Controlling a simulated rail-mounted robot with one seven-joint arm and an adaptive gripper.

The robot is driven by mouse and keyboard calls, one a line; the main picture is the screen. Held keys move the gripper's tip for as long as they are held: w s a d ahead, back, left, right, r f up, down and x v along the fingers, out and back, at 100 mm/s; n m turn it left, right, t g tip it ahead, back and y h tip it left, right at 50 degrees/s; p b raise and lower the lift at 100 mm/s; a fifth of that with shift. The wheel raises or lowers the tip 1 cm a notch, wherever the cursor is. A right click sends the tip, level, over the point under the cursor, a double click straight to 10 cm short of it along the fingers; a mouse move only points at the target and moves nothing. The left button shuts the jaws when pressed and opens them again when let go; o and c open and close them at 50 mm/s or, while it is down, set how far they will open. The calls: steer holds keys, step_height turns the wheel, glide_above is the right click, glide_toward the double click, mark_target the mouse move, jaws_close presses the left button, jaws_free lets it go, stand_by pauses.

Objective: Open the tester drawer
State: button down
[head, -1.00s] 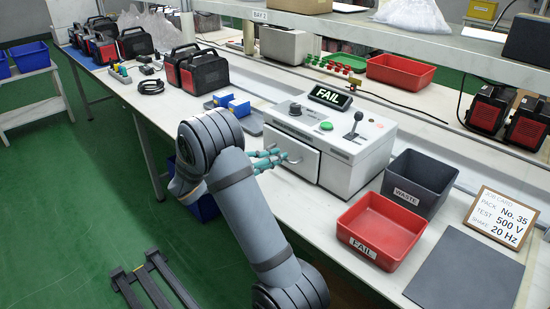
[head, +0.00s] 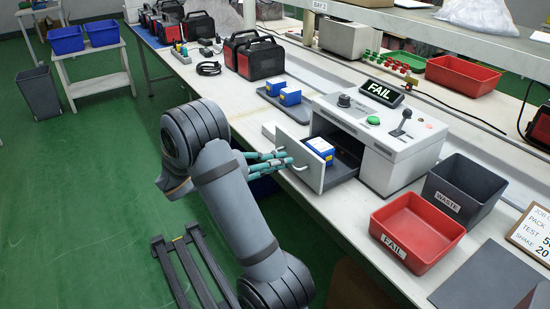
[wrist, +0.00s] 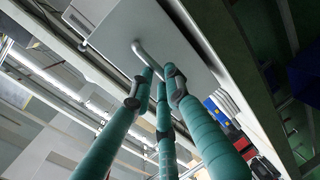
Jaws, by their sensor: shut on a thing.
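The tester (head: 377,143) is a white box on the bench with a screen reading FAIL (head: 381,92). Its drawer (head: 301,157) stands pulled out from the front, and a blue and white pack (head: 319,149) sits inside. My gripper (head: 284,160) has green fingers and is shut on the drawer handle (head: 290,165) at the drawer's front face. In the wrist view the fingers (wrist: 160,82) meet around the bent metal handle (wrist: 142,54) on the pale drawer front (wrist: 140,30). The exact finger contact is partly hidden.
A red FAIL bin (head: 417,228) and a dark WASTE bin (head: 464,188) stand right of the tester. A tray with blue packs (head: 285,98) lies to its left. Black and red power units (head: 254,56) stand farther back. Green floor (head: 110,200) is open at left.

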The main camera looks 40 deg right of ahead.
steer(key=c, duration=1.7)
jaws_free()
steer(key=shift+d, duration=0.1)
steer(key=shift+o, duration=0.2)
steer(key=v, duration=1.2)
